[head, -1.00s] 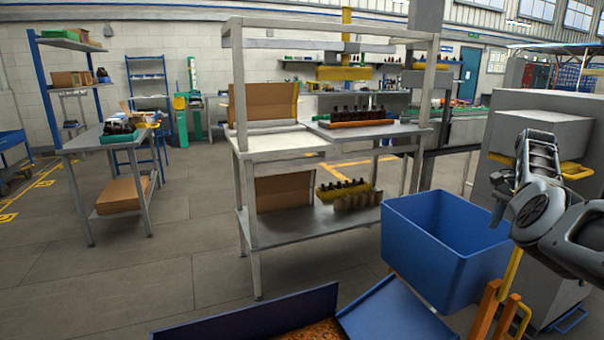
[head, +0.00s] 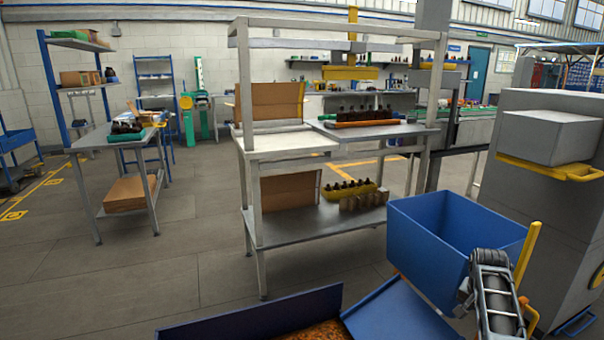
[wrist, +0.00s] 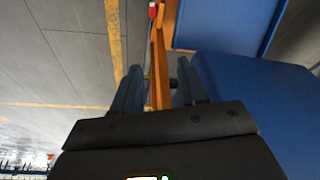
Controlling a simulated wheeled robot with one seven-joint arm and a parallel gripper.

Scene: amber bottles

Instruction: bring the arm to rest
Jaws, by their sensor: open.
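My gripper (wrist: 158,85) shows in the wrist view with its two fingers apart and nothing between them. An orange post shows behind the gap between the fingers. In the head view my arm is at the lower right, in front of the blue bin (head: 455,235). The fingertips cannot be made out in the head view.
A metal workbench (head: 290,145) with amber bottles (head: 365,114) on its top stands in the middle. A yellow tray of bottles (head: 350,190) is on its lower shelf. A grey cabinet (head: 555,200) stands at the right.

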